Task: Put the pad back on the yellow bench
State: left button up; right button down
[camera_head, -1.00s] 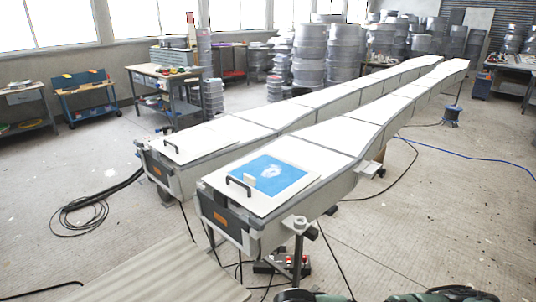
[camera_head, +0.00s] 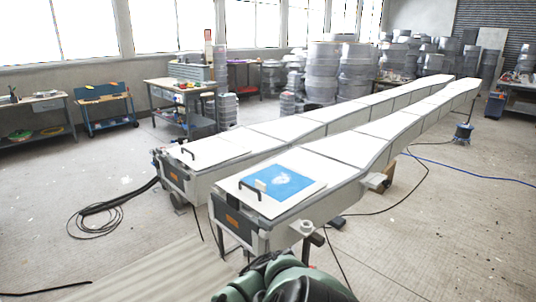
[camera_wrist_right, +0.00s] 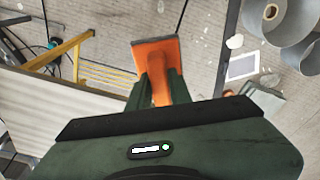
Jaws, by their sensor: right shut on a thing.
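The pad (camera_wrist_right: 157,62) is an orange tool with a flat orange head and a thin grey edge, seen in the right wrist view. My right gripper (camera_wrist_right: 160,88) is shut on its orange handle, with the head sticking out beyond the dark green fingers. Yellow bars and slats (camera_wrist_right: 98,73) show at the left of that view, below and apart from the pad. I cannot tell whether they belong to the yellow bench, and no yellow bench is clear in the head view. My left gripper is not in view.
Two long pale moulds (camera_head: 330,146) run across the head view, with a blue sheet (camera_head: 283,181) on the near one. A blue trolley (camera_head: 106,108) and workbench (camera_head: 182,92) stand behind. Black cables (camera_head: 95,220) lie on the floor. A corrugated pale panel (camera_head: 150,268) lies in front.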

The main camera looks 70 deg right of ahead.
aim_at(219, 278)
jog(key=k+l+u, duration=0.1)
jog(key=l, duration=0.35)
jog(key=k+l, duration=0.2)
jog(key=l, duration=0.2)
jog(key=k+l+u, duration=0.15)
jog(key=l, duration=0.25)
jog(key=k+l+u, duration=0.1)
jog(key=l, duration=0.3)
jog(key=k+l, duration=0.25)
jog(key=l, duration=0.15)
jog(key=u, duration=0.05)
